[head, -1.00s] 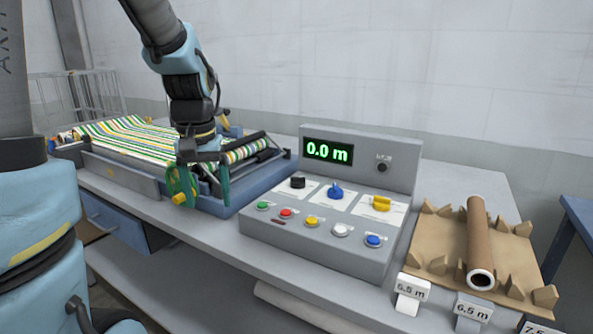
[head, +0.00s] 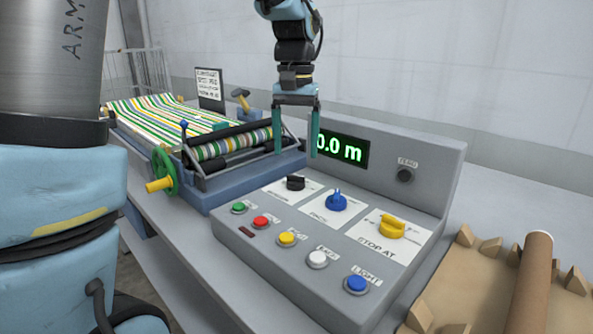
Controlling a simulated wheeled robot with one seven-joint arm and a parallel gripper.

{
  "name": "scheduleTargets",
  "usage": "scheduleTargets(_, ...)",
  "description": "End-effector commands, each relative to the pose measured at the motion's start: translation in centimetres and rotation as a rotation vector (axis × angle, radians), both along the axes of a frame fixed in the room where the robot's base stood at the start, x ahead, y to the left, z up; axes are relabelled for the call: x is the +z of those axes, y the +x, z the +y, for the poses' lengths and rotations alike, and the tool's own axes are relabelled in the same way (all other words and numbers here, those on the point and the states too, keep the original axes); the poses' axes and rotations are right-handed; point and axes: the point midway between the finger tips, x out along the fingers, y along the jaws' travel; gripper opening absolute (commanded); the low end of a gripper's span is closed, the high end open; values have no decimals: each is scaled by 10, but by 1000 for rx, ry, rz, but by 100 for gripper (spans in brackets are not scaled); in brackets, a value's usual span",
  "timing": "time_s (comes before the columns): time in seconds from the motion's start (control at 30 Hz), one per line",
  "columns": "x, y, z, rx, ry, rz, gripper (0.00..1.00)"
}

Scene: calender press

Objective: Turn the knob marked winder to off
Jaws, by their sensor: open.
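The grey control panel (head: 262,206) carries a black knob (head: 295,183), a blue knob (head: 337,203) and a yellow knob (head: 391,228), each on a white label plate. The yellow knob's plate reads "STOP AT". The lettering by the black and blue knobs is too small to read surely, so I cannot tell from it which is marked winder. My gripper (head: 296,150) points down with its two teal fingers apart and nothing between them. It is above the black knob in the picture, not touching it.
A row of coloured push buttons (head: 287,239) runs along the panel's front. A green display (head: 339,147) shows part of "0.0 m", partly hidden by a finger. The striped-cloth machine (head: 160,122) with a green handwheel (head: 164,172) stands left. A brown roll (head: 530,285) lies right.

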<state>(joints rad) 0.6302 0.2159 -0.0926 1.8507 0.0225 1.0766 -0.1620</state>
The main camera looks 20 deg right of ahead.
Motion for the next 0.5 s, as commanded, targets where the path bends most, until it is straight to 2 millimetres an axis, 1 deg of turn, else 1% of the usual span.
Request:
scheduleTargets(0.03, -10, -1, 1, 0, 3, 4, 80)
scheduleTargets(0.2, -40, -1, 1, 1, 2, 3, 80)
scheduleTargets(0.33, -56, 0, 1, 0, 2, 3, 80)
scheduleTargets(0.5, -65, 0, 1, 0, 0, 0, 80)
